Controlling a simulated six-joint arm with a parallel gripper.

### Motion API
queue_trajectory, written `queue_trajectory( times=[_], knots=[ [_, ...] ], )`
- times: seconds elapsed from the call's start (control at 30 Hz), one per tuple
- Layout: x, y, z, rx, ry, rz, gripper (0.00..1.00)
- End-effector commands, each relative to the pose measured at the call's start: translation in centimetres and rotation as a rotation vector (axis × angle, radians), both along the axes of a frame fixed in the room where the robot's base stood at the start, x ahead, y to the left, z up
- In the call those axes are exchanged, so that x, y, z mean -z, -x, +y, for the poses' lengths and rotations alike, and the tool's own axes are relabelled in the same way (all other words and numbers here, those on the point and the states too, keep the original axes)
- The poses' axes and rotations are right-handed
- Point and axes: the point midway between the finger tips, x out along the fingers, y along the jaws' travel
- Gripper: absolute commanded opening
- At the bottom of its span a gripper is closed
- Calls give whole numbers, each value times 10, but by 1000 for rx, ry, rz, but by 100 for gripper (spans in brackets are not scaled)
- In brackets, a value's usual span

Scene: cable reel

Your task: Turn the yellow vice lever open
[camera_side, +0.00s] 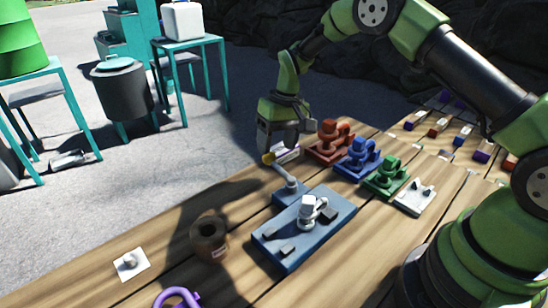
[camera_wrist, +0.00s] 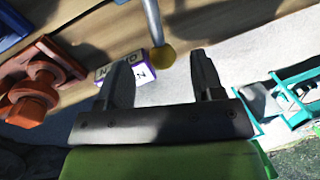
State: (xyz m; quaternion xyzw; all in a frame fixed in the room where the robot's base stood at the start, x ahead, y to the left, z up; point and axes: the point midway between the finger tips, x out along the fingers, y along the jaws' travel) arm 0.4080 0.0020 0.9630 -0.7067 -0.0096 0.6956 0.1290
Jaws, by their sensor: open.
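The vice lever is a grey rod (camera_side: 278,173) with a yellow knob (camera_side: 268,158) on its end. It rises from a small blue block (camera_side: 291,191) beside the blue vice base (camera_side: 285,248) in the side view. My gripper (camera_side: 279,150) is just above the knob, fingers down. In the wrist view the rod comes from the top edge, and the yellow knob (camera_wrist: 163,57) shows between the two spread fingertips of my gripper (camera_wrist: 160,60). The fingers are open, with gaps on both sides of the knob; I see no contact. The fingertips are partly hidden in the side view.
A white and purple lettered block (camera_wrist: 134,68) lies close to one finger. Red (camera_side: 330,143), blue (camera_side: 357,160) and green (camera_side: 385,179) clamps stand in a row to the right. A brown ring-shaped spool (camera_side: 208,242) stands left of the vice.

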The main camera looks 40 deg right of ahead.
Motion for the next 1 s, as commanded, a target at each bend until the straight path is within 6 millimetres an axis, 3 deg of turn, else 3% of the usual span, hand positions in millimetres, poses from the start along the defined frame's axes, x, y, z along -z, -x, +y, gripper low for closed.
queue_trajectory(
  times=[0.1,0.23,0.6,0.63,0.9,1.0],
  knots=[
    [21,0,4,0,1,2,61],
    [36,-1,7,-1,0,1,61],
    [42,-2,8,0,0,-2,61],
    [42,-2,8,0,0,-2,59],
    [42,-2,8,0,0,-2,0],
    [42,-2,8,-1,0,-1,0]
  ],
)
